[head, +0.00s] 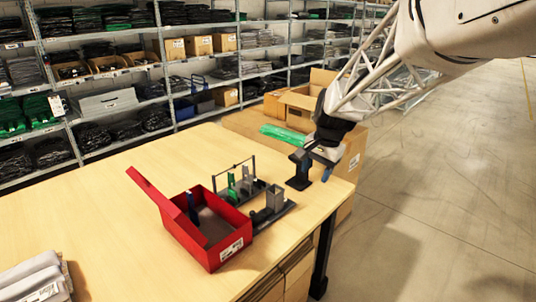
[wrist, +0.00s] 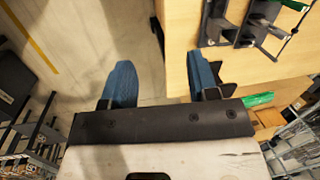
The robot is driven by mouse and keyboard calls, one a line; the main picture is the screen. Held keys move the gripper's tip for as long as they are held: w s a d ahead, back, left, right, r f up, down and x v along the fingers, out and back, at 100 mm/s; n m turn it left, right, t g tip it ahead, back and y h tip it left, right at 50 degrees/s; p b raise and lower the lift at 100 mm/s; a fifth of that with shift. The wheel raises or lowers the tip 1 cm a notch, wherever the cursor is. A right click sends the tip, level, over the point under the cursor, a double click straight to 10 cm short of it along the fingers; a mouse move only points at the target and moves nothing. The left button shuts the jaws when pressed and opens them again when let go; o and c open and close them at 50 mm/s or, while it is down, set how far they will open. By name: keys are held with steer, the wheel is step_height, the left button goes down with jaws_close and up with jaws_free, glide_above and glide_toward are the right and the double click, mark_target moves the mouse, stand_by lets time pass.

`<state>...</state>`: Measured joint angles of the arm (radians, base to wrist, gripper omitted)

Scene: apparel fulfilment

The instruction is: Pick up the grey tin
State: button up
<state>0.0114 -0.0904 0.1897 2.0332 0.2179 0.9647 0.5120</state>
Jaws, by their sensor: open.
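A grey upright box-like piece (head: 275,198), which may be the grey tin, stands on a dark base on the table, right of the red box. A grey piece on a dark base (wrist: 214,30) also shows at the top of the wrist view; I cannot tell if it is the same one. My gripper (head: 315,157) is at the table's right edge, right of and apart from these pieces. In the wrist view my gripper (wrist: 161,80) has its two blue fingers wide apart, with nothing between them.
A red box (head: 208,228) with raised lid stands on the wooden table (head: 105,220). A dark stand (head: 299,181) is close by my gripper. A rack with green pieces (head: 232,186) is behind the grey piece. Cardboard boxes (head: 300,105) lie beyond the table. The table's left is largely clear.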

steer(key=w+a+f+m+y, duration=0.1)
steer(key=w+f+m, duration=0.3)
steer(key=w+f, duration=0.8)
steer(key=w+a+f+m+g+y, duration=0.1)
steer(key=w+f+m, duration=0.3)
steer(key=w+f, duration=0.9)
steer(key=shift+w+a+g, duration=0.3)
steer(key=shift+w+a, duration=0.1)
steer(key=shift+w, duration=1.95)
steer(key=shift+x, duration=1.3)
steer(key=shift+s+x, duration=0.2)
steer(key=shift+x, duration=2.55)
steer(key=shift+d, duration=0.1)
steer(key=shift+c, duration=0.2)
